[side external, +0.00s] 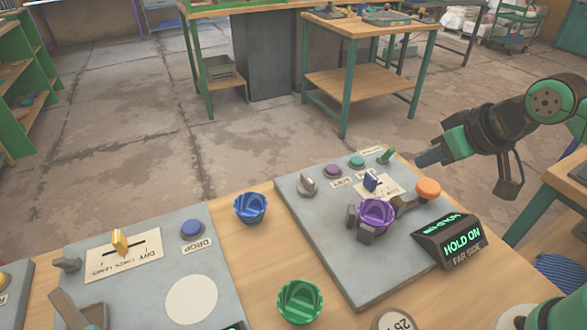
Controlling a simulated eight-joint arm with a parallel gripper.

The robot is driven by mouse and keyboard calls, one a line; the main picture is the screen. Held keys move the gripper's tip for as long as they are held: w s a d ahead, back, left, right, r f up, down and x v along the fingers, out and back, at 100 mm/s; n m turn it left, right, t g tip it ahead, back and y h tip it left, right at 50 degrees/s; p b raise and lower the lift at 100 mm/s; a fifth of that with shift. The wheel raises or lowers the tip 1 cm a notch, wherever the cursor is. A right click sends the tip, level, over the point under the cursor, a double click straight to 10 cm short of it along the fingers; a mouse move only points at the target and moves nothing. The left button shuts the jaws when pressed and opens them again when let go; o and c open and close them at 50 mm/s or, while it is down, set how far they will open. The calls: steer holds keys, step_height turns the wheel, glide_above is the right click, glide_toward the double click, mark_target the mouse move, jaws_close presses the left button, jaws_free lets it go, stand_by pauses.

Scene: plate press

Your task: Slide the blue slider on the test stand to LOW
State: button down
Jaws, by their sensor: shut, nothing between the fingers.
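The blue slider (371,181) stands up from a cream label plate (391,187) on the grey test stand (330,235). The plate's lettering is too small and too covered to read surely, so I cannot tell which mark the slider is at. My gripper (424,159) comes in from the right, above the stand's far right corner. It is shut and empty, apart from the slider and to the right of it.
A purple ribbed cup (376,215) sits in a holder just in front of the slider. An orange button (429,188), a green switch (386,156) and a lit "HOLD ON / FAR SIDE" display (455,242) are nearby. Blue (250,207) and green (300,301) cups stand left.

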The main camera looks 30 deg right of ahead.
steer(key=c, duration=1)
jaws_free()
steer(key=shift+w, duration=0.1)
steer(key=shift+o, duration=1.2)
steer(key=shift+w+r+g, duration=0.15)
steer(key=shift+w+g, duration=0.1)
steer(key=shift+g, duration=0.05)
steer(key=g, duration=0.6)
glide_above(372, 176)
step_height(372, 176, down, 5)
steer(key=shift+f, duration=0.1)
steer(key=shift+f+g, duration=0.3)
steer(key=shift+f, duration=2.75)
jaws_close()
